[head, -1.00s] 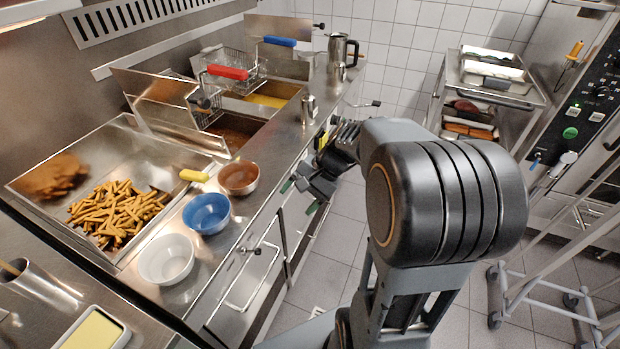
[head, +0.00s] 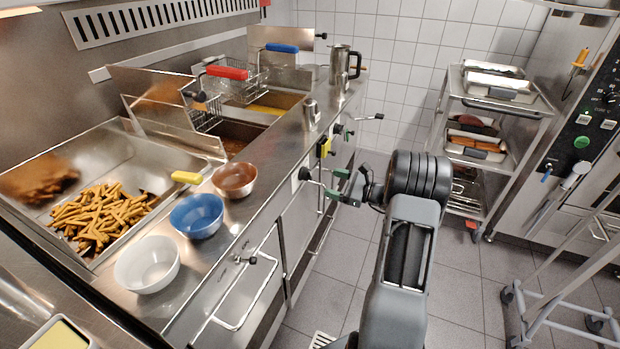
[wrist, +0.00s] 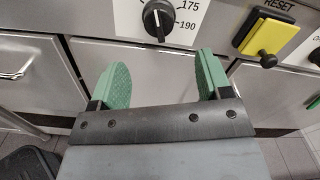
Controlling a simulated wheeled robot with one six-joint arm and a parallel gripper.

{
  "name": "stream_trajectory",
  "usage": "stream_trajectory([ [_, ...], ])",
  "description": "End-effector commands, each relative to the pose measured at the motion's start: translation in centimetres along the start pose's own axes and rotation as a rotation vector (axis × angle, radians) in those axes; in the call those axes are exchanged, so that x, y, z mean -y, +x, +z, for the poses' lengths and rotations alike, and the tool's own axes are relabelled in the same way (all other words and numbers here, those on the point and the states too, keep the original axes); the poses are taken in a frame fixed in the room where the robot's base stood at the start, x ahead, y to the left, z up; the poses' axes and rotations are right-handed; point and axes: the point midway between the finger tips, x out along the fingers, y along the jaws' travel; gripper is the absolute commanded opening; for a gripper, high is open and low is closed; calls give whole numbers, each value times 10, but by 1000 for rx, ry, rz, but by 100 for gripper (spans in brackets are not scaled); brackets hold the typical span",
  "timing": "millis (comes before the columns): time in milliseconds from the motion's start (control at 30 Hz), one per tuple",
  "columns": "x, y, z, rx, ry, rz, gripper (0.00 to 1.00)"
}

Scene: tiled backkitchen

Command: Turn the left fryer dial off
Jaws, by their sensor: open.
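The left fryer dial (wrist: 158,19) is a round black knob with a light mark, on a white plate at the top of the wrist view. The numbers 175 and 190 stand to its right; its upper part is cut off by the frame edge. In the head view the dial (head: 304,173) is on the fryer front, left of my gripper. My gripper (head: 338,184) has green fingertips, is open and empty, and points at the front panel. In the wrist view the fingers (wrist: 165,80) are apart, below the dial and not touching it.
A yellow reset switch (wrist: 268,38) with a black knob is right of the dial. Another dial (wrist: 314,57) shows at the right edge. Drawer fronts with bar handles (head: 255,290) lie below. Bowls (head: 197,215) stand on the counter.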

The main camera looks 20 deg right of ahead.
Motion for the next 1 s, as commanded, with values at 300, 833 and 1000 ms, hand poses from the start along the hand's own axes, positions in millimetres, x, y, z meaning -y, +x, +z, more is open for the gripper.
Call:
stream_trajectory([
  [300, -1, 58, 0, -1, 0, 3, 71],
  [833, -1, 87, 0, -1, 0, 1, 71],
  [1000, -1, 87, 0, -2, 0, 1, 69],
])
